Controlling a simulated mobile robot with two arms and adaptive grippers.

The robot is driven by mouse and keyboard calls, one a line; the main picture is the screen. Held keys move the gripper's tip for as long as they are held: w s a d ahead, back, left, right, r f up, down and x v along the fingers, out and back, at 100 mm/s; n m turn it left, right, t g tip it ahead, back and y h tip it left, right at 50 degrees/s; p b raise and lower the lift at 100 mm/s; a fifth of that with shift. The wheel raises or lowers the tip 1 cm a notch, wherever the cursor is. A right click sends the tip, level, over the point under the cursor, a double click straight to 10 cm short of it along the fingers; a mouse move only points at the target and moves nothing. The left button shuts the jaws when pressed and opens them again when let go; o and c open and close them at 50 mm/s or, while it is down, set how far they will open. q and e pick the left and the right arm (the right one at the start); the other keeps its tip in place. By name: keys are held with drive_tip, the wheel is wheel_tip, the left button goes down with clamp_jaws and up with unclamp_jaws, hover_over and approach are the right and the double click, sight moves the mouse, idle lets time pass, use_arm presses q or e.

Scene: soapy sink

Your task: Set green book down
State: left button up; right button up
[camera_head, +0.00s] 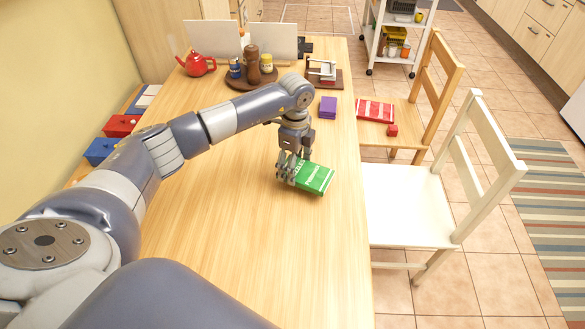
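The green book (315,178) has white lettering on its cover and is low over the wooden table (235,240), near its right edge. I cannot tell whether its underside touches the table. My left gripper (291,168) comes down from above, with its fingers shut on the left part of the book and hiding that part. My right gripper is not in view.
A purple box-like object (328,107) stands behind the book. A red teapot (197,64), a round tray (240,84) with mills and jars, and a small press-like device (323,70) are at the far end. Chairs (410,205) line the right side. The table's near part is clear.

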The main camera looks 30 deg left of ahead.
use_arm(q)
drive_tip(key=shift+s+a, duration=0.15)
drive_tip(key=shift+a, duration=0.05)
wheel_tip(320, 180, down, 3)
drive_tip(key=shift+r+p, duration=0.1)
drive_tip(key=shift+p, duration=0.25)
drive_tip(key=shift+f, duration=0.35)
drive_tip(key=shift+f, duration=0.2)
drive_tip(key=o, duration=1.1)
drive_tip(key=shift+o, duration=0.2)
drive_tip(key=shift+r, duration=0.1)
